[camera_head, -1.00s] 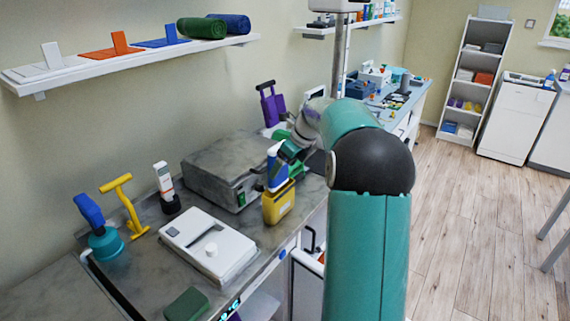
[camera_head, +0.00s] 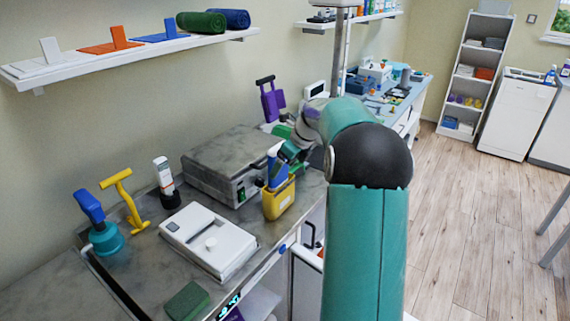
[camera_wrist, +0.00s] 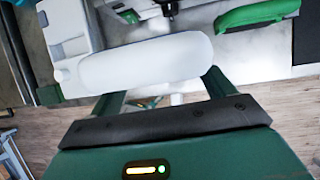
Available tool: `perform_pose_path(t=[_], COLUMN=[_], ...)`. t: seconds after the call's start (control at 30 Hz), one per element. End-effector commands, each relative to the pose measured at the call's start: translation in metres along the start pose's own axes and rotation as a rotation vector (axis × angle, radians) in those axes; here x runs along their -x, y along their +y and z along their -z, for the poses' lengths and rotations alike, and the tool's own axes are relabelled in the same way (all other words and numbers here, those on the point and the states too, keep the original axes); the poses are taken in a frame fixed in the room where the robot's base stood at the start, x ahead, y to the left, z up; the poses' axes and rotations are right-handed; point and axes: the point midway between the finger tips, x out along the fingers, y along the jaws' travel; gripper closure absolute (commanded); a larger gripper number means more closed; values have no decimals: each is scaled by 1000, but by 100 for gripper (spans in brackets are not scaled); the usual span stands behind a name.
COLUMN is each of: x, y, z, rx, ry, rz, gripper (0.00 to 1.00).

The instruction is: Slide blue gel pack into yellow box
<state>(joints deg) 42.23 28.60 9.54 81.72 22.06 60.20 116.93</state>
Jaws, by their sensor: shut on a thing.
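The blue gel pack (camera_head: 277,174) has a white top end (camera_head: 274,149) and stands roughly upright, slightly tilted. Its lower part is hidden inside the yellow box (camera_head: 279,204), which sits at the front edge of the grey counter. My gripper (camera_head: 291,151) is at the pack's upper end, shut on it, just above the box's right side. In the wrist view a white rounded bar (camera_wrist: 145,64), likely this white top end, lies across my fingers and hides their tips. Whether the pack touches the box's bottom is hidden.
A grey metal unit (camera_head: 222,165) stands behind the box. A white device (camera_head: 208,240) lies to its left, with a green block (camera_head: 186,302) in front. A white bottle (camera_head: 165,180), a yellow T-handled tool (camera_head: 124,197) and a teal-based blue tool (camera_head: 104,238) stand farther left.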

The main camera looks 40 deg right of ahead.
Motion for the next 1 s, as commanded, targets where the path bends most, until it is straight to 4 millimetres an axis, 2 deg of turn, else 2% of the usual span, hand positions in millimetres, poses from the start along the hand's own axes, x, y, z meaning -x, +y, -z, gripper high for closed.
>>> perform_pose_path(t=[1.0], x=[-16], y=[-2], z=[7], rx=[0], ry=[-1], rz=[1], gripper=[61])
